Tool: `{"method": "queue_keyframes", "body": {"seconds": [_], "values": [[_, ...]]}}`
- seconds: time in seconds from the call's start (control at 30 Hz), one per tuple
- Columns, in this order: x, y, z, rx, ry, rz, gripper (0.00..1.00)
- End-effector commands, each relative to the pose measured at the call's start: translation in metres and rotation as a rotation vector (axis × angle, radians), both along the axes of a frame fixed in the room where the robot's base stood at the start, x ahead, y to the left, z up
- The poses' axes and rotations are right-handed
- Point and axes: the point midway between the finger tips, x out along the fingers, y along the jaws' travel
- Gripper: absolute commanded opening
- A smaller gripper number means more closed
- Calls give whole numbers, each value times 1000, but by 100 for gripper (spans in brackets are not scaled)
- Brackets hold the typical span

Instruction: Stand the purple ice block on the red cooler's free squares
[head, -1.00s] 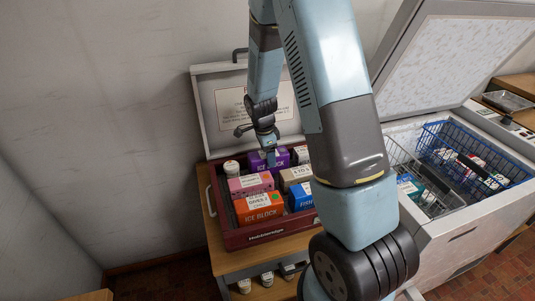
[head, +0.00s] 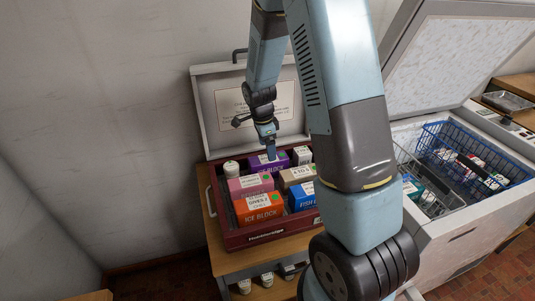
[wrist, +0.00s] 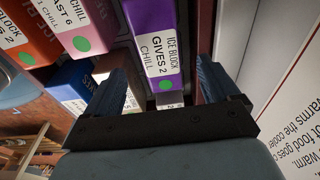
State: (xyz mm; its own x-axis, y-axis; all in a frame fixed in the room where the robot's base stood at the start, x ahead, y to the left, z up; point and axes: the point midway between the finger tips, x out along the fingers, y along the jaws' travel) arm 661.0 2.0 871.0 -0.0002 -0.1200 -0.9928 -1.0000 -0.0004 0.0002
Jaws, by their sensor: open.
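The purple ice block (head: 265,164) stands at the back of the red cooler (head: 264,236), among other blocks. In the wrist view the purple ice block (wrist: 158,50) shows a label reading "ICE BLOCK GIVES 2 CHILL" and a green dot. My gripper (head: 271,156) is open and empty, just above the purple block. In the wrist view my gripper's fingers (wrist: 165,85) are apart, with the label end of the purple block near the space between them. The two do not clearly touch. The cooler's floor squares are mostly hidden by its contents.
The open lid (head: 225,105) rises behind. A chest freezer with a blue basket (head: 475,150) stands right.

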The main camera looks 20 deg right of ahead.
Motion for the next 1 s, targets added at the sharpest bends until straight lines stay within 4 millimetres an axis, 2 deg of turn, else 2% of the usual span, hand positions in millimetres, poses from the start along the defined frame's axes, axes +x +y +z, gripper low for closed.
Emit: {"method": "queue_keyframes", "body": {"seconds": [0.1,0.3,0.43,0.67,0.77,1.0], "values": [[1,4,25,0,-4,2,89],[1,8,61,0,-4,1,89],[0,10,77,0,-2,1,89],[-2,11,94,3,-4,13,89],[-8,9,109,13,-15,64,89],[-45,4,168,38,-74,325,89]]}}
